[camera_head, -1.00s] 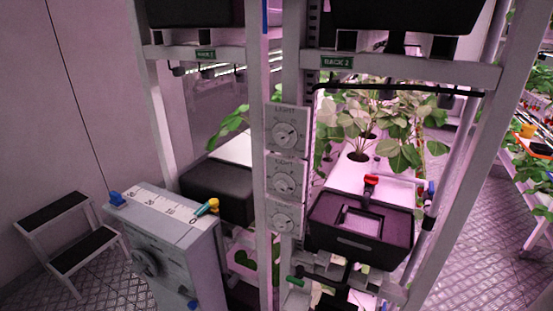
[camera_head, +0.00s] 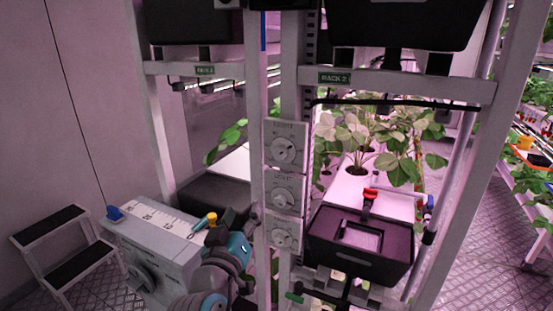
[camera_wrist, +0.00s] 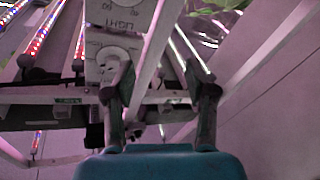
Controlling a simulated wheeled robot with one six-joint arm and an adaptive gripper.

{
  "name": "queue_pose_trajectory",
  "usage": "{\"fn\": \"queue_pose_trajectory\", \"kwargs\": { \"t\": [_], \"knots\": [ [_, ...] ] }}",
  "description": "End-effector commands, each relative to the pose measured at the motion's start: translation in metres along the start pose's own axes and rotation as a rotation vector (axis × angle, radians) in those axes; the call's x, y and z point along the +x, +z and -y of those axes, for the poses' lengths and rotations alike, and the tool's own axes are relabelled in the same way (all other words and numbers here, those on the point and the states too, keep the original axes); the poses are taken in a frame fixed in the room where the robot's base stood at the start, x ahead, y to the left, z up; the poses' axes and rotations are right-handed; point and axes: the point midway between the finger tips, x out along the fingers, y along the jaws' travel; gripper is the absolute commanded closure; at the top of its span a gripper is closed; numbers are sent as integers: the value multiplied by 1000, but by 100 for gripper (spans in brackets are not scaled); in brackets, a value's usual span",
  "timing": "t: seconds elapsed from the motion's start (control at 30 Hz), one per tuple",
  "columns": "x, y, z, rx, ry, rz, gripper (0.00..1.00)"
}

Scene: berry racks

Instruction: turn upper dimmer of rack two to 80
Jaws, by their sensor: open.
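The upper dimmer (camera_head: 284,150) is a round white knob on a pale LIGHT panel, highest of three stacked on the upright post below the RACK 2 sign (camera_head: 335,78). The middle dimmer (camera_head: 283,199) and lower dimmer (camera_head: 283,236) sit beneath it. Their settings are too small to read. In the wrist view my gripper (camera_wrist: 160,85) is open, its two dark fingers spread with nothing held between them. A LIGHT panel (camera_wrist: 118,15) with a round knob (camera_wrist: 113,56) shows behind the left finger, which partly covers it; I cannot tell which dimmer it is.
A grey control box (camera_head: 150,245) with a large knob stands at lower left, beside my arm. A step stool (camera_head: 65,250) is farther left. A black crate (camera_head: 350,252) sits right of the post, below leafy plants (camera_head: 360,135). Floor is clear at right.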

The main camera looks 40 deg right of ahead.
Motion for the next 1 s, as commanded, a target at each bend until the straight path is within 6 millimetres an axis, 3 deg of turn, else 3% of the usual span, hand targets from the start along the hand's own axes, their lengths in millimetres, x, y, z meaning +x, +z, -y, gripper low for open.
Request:
{"fn": "queue_pose_trajectory", "kwargs": {
  "t": [0.03,0.2,0.4,0.67,1.0],
  "knots": [
    [3,-18,-10,39,42,14,44],
    [5,-54,-39,140,160,76,44],
    [3,-73,-59,212,233,123,44],
    [17,-73,-67,227,251,135,44],
    [73,-64,-80,226,250,135,44]
  ]
}}
